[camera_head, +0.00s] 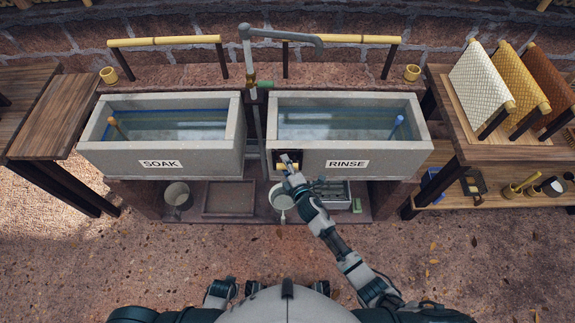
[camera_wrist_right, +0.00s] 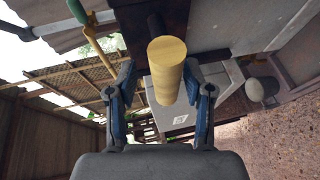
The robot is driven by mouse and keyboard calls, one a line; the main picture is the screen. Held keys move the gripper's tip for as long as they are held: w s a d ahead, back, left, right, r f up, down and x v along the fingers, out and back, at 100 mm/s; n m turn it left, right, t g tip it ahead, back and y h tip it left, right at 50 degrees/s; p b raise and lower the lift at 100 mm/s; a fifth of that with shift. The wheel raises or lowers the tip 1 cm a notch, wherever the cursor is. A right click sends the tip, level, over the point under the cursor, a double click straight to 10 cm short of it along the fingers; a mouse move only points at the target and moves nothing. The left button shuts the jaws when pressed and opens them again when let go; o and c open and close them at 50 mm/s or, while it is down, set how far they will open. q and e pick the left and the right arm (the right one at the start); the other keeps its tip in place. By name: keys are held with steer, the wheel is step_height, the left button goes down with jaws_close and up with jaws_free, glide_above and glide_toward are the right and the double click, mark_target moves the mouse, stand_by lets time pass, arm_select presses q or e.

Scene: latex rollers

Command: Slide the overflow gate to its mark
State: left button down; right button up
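The overflow gate (camera_head: 288,157) is a small dark fitting with a yellow handle on the left front of the grey RINSE trough (camera_head: 392,158). In the right wrist view its handle (camera_wrist_right: 166,70) is a yellow cylinder on a dark stem, pointing at the camera. My right gripper (camera_head: 290,172) is at the gate. Its fingers stand apart on both sides of the handle; a gap shows on the left, and contact on the right is unclear. The gate's mark cannot be made out. Part of my left arm shows at the bottom; its small gripper (camera_head: 225,290) is unclear.
The SOAK trough (camera_head: 205,158) stands to the left, with a tap (camera_head: 247,60) between the troughs. A white pan (camera_head: 281,198) and a grey tray (camera_head: 320,192) sit on the low shelf below the gate. A wooden rack table (camera_head: 480,152) stands at right. The front floor is clear.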

steer(key=shift+f, duration=0.15)
steer(key=shift+d, duration=0.1)
steer(key=v, duration=1.1)
steer(key=shift+s, duration=0.4)
steer(key=shift+d, duration=0.15)
